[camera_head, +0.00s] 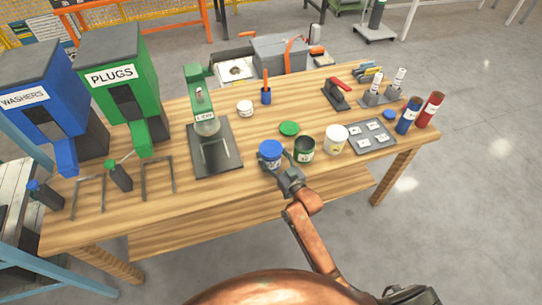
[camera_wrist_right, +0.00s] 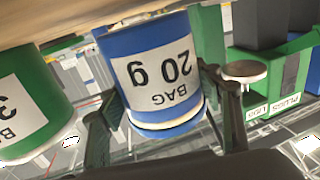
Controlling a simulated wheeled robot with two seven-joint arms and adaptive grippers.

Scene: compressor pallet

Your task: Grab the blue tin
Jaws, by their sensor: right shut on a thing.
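The blue tin (camera_head: 270,153) stands near the front edge of the wooden table, left of an open green tin (camera_head: 304,151). In the right wrist view the blue tin (camera_wrist_right: 158,75) appears upside down, with a white label reading "BAG 20 g". My right gripper (camera_head: 281,166) reaches in from the front and is shut on the blue tin, one finger on each side. In the wrist view the right gripper's (camera_wrist_right: 166,118) fingers flank the tin. I cannot tell whether the tin's base touches the table. My left gripper is not in view.
A white tin (camera_head: 336,139) stands right of the green tin, which also shows in the wrist view (camera_wrist_right: 30,105). A green lid (camera_head: 289,128), a scale (camera_head: 214,155) and a grey tray (camera_head: 368,138) lie around. Blue and green dispensers stand at left.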

